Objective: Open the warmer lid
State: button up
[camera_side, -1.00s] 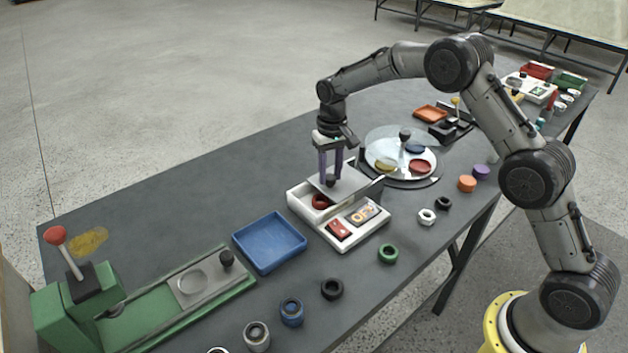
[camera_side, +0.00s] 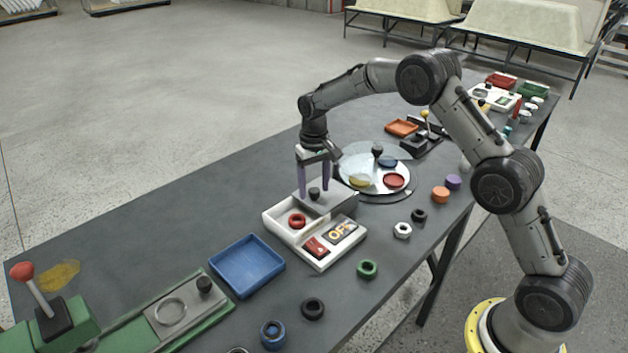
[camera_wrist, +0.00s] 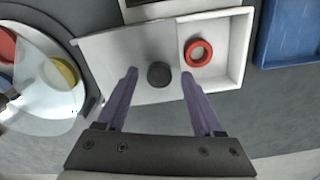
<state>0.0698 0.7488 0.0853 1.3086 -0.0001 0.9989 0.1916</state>
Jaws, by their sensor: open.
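The warmer (camera_side: 325,262) is a white box with a red switch and an "OFF" panel. Its grey sliding lid (camera_side: 342,200) with a dark knob (camera_side: 314,194) is slid toward the far side, and the compartment with a red ring (camera_side: 297,220) is uncovered. In the wrist view the lid (camera_wrist: 115,48) lies beside the open compartment (camera_wrist: 235,65), with the red ring (camera_wrist: 198,52) in full sight. My gripper (camera_side: 313,187) is open, its purple fingers on both sides of the knob (camera_wrist: 159,75), with gaps visible between fingers and knob.
A round plate (camera_side: 375,167) with coloured discs stands just behind the lid. A blue tray (camera_side: 247,265) is to the left of the warmer. Several rings and nuts, including a green one (camera_side: 367,269), lie along the front edge.

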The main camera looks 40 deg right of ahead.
notch_tip(320, 180, up, 14)
dwell(0.5)
jog(key=s+a+r+t, duration=0.2)
jog(key=s+r, duration=0.4)
jog(key=r, duration=0.6)
jog(key=s+r+t, duration=0.2)
jog(key=s+r, duration=0.3)
jog(key=s, duration=0.7)
jog(key=s+a+f+n+t, duration=0.1)
jog(key=s+a+f+n, duration=0.15)
jog(key=s, duration=1.05)
jog(key=s+f, duration=0.6)
jog(key=f, duration=0.3)
jog(key=shift+s+d+f+t, duration=0.3)
jog(key=shift+d+f, duration=0.05)
jog(key=shift+f, duration=0.05)
